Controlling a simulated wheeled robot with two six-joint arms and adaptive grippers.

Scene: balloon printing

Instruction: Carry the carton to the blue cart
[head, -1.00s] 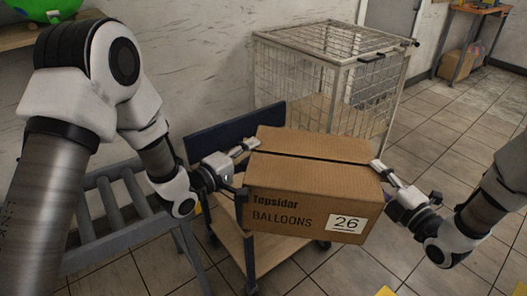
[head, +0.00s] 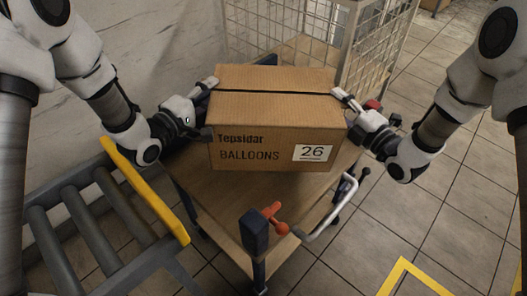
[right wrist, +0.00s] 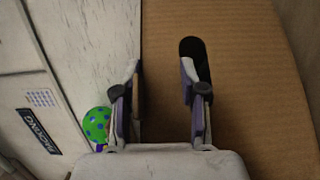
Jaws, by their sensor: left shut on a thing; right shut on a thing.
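The brown carton (head: 265,125), printed "Tepsidar BALLOONS" with a white "26" label, is upright between my two grippers in the head view. My left gripper (head: 208,88) is shut on its left side near the top. My right gripper (head: 345,98) is shut on its right side. In the right wrist view, one finger of my right gripper (right wrist: 157,92) is at a dark slot in the carton (right wrist: 245,110). The cart, with a wooden deck (head: 215,195) and dark blue posts, is below the carton. I cannot tell whether the carton touches the deck.
A grey roller conveyor (head: 75,240) with a yellow edge stands at the left. A wire cage (head: 385,40) stands behind the cart. The cart's silver handle (head: 335,212) and red lever (head: 272,212) stick out in front. Tiled floor at the right is open, with yellow marking (head: 405,270).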

